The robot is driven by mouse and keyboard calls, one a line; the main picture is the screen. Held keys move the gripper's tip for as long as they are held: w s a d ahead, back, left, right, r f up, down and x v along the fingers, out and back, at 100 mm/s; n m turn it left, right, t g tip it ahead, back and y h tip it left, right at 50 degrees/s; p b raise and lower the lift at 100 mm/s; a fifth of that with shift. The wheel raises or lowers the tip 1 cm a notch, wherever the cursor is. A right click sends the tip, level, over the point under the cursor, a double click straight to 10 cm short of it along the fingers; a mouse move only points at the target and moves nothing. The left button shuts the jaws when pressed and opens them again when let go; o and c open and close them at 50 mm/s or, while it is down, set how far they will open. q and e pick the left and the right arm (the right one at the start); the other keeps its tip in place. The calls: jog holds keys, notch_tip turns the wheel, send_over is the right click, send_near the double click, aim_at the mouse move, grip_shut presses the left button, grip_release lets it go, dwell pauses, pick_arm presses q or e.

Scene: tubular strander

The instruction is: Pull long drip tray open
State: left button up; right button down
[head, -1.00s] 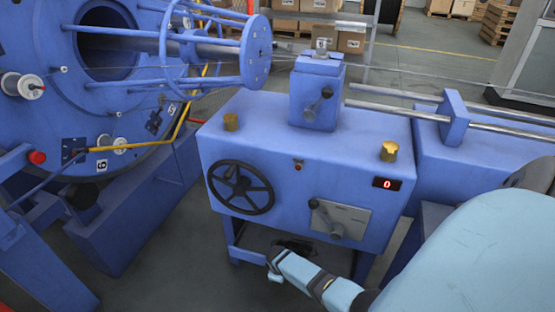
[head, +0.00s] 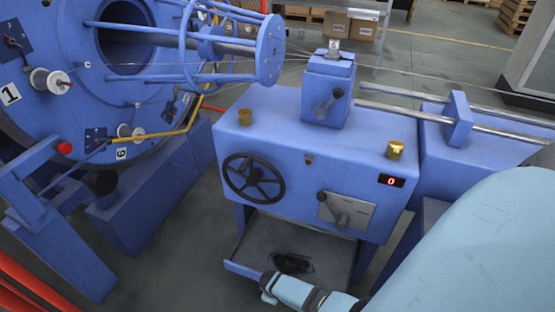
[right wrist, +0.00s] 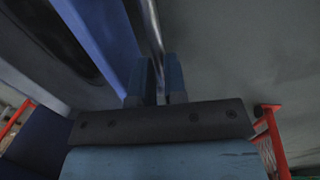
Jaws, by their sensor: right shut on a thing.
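The long drip tray (head: 248,238) extends out from under the blue machine cabinet in the head view. It has a grey floor with a dark oily patch and a blue front edge. My right gripper (head: 268,285) is at the middle of that front edge. In the right wrist view the fingers of my right gripper (right wrist: 158,82) are closed around a thin metal bar (right wrist: 149,28) in front of the blue tray wall (right wrist: 98,38). The exact contact is partly hidden by the fingers. My left gripper is not in view.
The cabinet (head: 290,205) above the tray carries a black handwheel (head: 253,178) and a lever plate (head: 346,210). The blue strander frame (head: 150,200) stands on the left. Red rails (head: 45,290) lie at the lower left. Grey floor between them is clear.

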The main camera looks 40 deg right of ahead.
jog(key=shift+a, duration=0.1)
jog(key=c, duration=1.2)
grip_release()
jog(key=shift+o, duration=0.2)
jog(key=shift+r, duration=0.1)
pick_arm(q)
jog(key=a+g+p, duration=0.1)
jog(key=p, duration=0.5)
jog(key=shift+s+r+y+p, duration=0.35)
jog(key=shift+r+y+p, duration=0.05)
pick_arm(e)
notch_tip(320, 180, up, 13)
jog(key=s+a, duration=0.1)
jog(key=a, duration=0.1)
jog(key=shift+r, duration=0.2)
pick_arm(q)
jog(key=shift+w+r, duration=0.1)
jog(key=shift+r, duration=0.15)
pick_arm(e)
jog(key=shift+s+a, duration=0.1)
